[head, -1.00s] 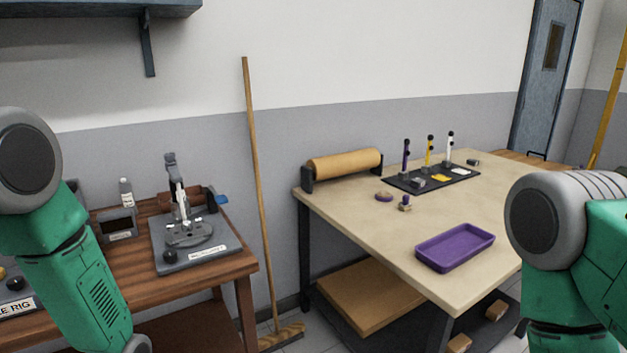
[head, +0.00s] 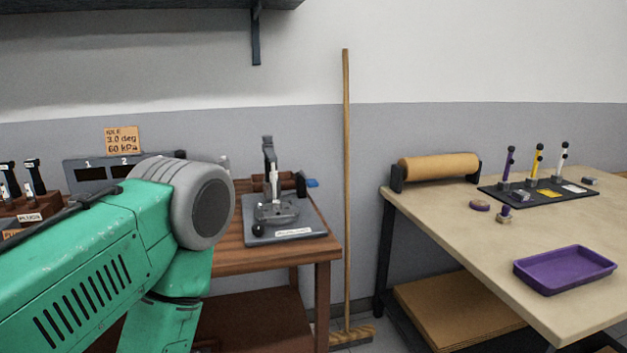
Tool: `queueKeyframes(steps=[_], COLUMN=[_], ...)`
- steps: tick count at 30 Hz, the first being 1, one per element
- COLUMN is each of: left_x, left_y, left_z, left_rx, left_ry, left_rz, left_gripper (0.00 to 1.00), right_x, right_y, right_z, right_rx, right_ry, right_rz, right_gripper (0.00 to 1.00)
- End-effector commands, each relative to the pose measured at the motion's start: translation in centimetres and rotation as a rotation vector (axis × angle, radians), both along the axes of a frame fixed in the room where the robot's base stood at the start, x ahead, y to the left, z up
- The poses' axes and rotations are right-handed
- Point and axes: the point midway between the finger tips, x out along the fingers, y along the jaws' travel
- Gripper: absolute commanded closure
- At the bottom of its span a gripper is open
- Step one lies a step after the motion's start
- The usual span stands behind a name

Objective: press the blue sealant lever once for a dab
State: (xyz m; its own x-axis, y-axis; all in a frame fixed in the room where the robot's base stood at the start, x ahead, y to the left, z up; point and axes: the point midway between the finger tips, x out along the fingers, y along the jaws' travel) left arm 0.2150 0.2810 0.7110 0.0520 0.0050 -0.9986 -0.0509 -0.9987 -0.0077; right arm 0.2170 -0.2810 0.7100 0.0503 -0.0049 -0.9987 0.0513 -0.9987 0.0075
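A small blue piece (head: 312,183) shows at the back right of the dark wooden bench (head: 325,254). It sits beside a brown cylinder (head: 260,183) that is partly behind a grey press-like fixture (head: 277,212). It may be the blue sealant lever, but it is too small to tell. A large green and grey link of my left arm fills the lower left and covers part of the bench. Neither of my grippers is in view.
A broom (head: 346,200) leans on the wall between the benches. The beige table (head: 455,220) at right holds a paper roll (head: 438,167), a black tool mat (head: 535,192) and a purple tray (head: 565,270). A dark shelf (head: 150,18) hangs above. An IDLE sign (head: 123,140) stands at left.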

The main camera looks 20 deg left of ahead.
Motion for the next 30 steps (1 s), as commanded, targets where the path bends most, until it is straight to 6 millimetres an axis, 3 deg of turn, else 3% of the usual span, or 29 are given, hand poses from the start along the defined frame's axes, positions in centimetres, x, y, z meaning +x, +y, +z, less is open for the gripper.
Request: queueKeyframes(steps=[14, 18, 19, 30], left_x=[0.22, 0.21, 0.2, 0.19], left_y=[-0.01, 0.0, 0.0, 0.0], left_z=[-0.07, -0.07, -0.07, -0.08], left_rx=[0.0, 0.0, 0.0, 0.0], left_ry=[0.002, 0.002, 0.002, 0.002], left_rz=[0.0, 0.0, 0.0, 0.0], left_gripper=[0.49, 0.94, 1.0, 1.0], right_x=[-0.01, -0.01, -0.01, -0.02], right_y=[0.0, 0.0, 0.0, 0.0], right_z=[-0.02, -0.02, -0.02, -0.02], right_rx=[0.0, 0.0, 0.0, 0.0], right_ry=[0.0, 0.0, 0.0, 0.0], right_rz=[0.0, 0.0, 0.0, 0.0], right_gripper=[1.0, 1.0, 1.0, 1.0])
